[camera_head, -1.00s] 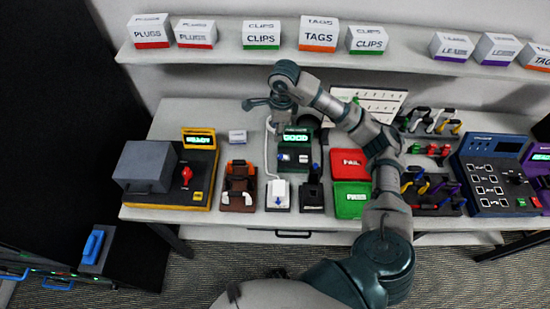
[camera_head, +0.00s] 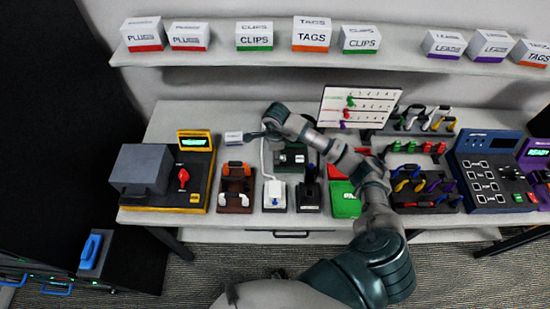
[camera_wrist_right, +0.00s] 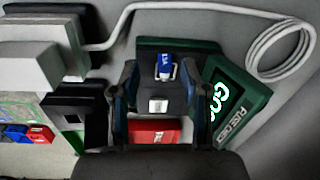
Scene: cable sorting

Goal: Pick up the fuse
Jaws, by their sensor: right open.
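A blue fuse (camera_wrist_right: 165,66) with pale prongs and a rating label sits on the dark top of the green fuse checker (camera_wrist_right: 258,98) in the right wrist view. Beside it on the checker is a small white square (camera_wrist_right: 158,105). My right gripper (camera_wrist_right: 160,75) is open, with its dark fingers apart on either side of the fuse in the picture; its height above it I cannot tell. In the head view the right gripper (camera_head: 256,134) is behind the checker (camera_head: 291,159), and my arm hides its display. My left gripper is not in view.
A red FAIL tray (camera_wrist_right: 155,132) lies beside the checker. A white device (camera_head: 274,194) with a white cable and a black device (camera_head: 309,196) stand in front. A green tray (camera_head: 345,205) is to the right, a brown rack (camera_head: 234,200) to the left.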

